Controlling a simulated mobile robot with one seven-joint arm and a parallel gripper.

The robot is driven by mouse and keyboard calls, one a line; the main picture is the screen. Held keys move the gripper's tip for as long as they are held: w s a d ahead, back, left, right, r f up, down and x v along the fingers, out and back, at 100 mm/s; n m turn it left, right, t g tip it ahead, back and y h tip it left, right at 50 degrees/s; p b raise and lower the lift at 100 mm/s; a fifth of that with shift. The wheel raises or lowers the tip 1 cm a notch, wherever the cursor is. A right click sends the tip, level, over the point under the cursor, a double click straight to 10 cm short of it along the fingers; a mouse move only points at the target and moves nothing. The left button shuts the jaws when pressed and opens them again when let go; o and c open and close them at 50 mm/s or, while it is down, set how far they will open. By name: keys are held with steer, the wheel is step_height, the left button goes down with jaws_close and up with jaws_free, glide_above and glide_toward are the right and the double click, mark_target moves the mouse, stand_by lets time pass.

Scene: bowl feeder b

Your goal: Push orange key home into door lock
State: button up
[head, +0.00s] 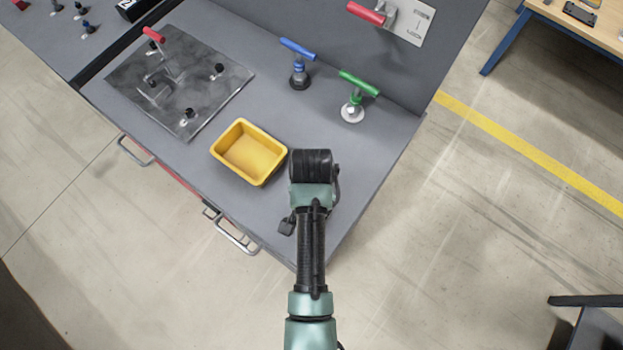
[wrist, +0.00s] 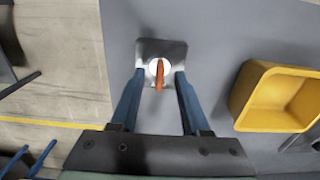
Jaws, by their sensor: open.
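The orange key (wrist: 159,73) shows in the wrist view as a narrow upright shape. It stands at a round white lock face (wrist: 152,68) on a grey metal plate (wrist: 174,47). How deep the key sits in the lock I cannot tell. My gripper (wrist: 160,76) is open, with one blue finger on each side of the key and gaps between. Whether the fingertips are level with the key is unclear. In the head view my wrist covers the key, the lock and the fingers.
A yellow bin (head: 219,153) stands on the grey bench left of my wrist. A metal plate (head: 204,100) with a red-handled clamp lies farther left. The bench edge is close on the right.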

steer(key=shift+f, duration=0.7)
jaws_close()
step_height(320, 180, up, 10)
steer(key=shift+r+b, duration=0.1)
steer(key=shift+b, duration=0.55)
